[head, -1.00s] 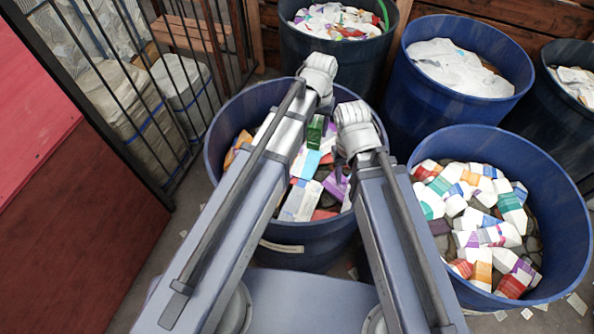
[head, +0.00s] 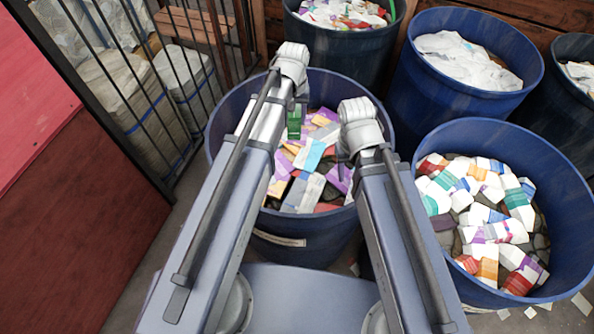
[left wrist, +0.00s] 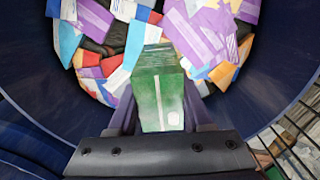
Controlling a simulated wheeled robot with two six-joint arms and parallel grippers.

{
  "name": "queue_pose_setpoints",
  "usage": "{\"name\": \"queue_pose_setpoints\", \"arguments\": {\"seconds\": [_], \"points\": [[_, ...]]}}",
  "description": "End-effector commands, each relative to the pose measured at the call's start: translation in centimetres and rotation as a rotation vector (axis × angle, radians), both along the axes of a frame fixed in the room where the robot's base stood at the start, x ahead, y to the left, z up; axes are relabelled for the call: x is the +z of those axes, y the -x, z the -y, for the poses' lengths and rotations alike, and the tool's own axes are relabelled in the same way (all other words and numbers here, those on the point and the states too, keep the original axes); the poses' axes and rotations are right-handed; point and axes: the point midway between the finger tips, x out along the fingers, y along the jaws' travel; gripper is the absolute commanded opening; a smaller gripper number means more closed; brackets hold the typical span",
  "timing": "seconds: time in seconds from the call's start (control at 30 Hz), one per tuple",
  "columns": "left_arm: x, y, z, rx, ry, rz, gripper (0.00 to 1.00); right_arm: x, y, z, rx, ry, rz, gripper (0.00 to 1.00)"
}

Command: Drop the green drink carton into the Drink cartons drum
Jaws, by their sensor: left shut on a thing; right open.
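The green drink carton (left wrist: 158,92) is held between the fingers of my left gripper (left wrist: 158,112) in the left wrist view, over the drum's opening. In the head view the carton (head: 294,123) shows as a small green patch beside my left wrist. Below it is a blue drum (head: 224,135) filled with mixed cartons, with a pale label on its front that I cannot read. My right gripper (head: 346,152) is open over the right part of the same drum; its fingers are mostly hidden behind the wrist.
Another blue drum (head: 575,225) with mostly white cartons stands at right. More drums stand behind, one holding white material (head: 465,62). A red panel (head: 50,200) and a black barred fence (head: 130,90) are at left.

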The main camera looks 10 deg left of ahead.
Motion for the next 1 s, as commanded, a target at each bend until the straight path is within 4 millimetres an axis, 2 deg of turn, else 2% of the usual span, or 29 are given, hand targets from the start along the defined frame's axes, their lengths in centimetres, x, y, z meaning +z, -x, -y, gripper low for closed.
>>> {"name": "queue_pose_setpoints", "arguments": {"seconds": [0.03, 0.13, 0.47, 0.5, 0.8, 1.0], "points": [[-1.3, 0.0, 0.0, 0.0, 0.0, 0.0, 0.0, -1.2, 0.0, 0.0, 0.0, 0.0, 0.0, 0.5], [-2.1, 0.0, 0.0, 0.0, 0.0, 0.0, 0.0, -2.1, 0.0, 0.0, 0.0, 0.0, 0.0, 0.5], [-2.2, 0.0, 0.0, 0.0, 0.0, 0.0, 0.0, -2.2, 0.0, 0.0, 0.0, 0.0, 0.0, 0.5], [-2.2, 0.0, 0.0, 0.0, 0.0, 0.0, 0.51, -2.2, 0.0, 0.0, 0.0, 0.0, 0.0, 0.5], [-2.2, 0.0, 0.0, 0.0, 0.0, 0.0, 0.85, -2.2, 0.0, 0.0, 0.0, 0.0, 0.0, 0.5], [-2.2, 0.0, 0.0, 0.0, 0.0, 0.0, 0.85, -2.2, 0.0, 0.0, 0.0, 0.0, 0.0, 0.5]]}}
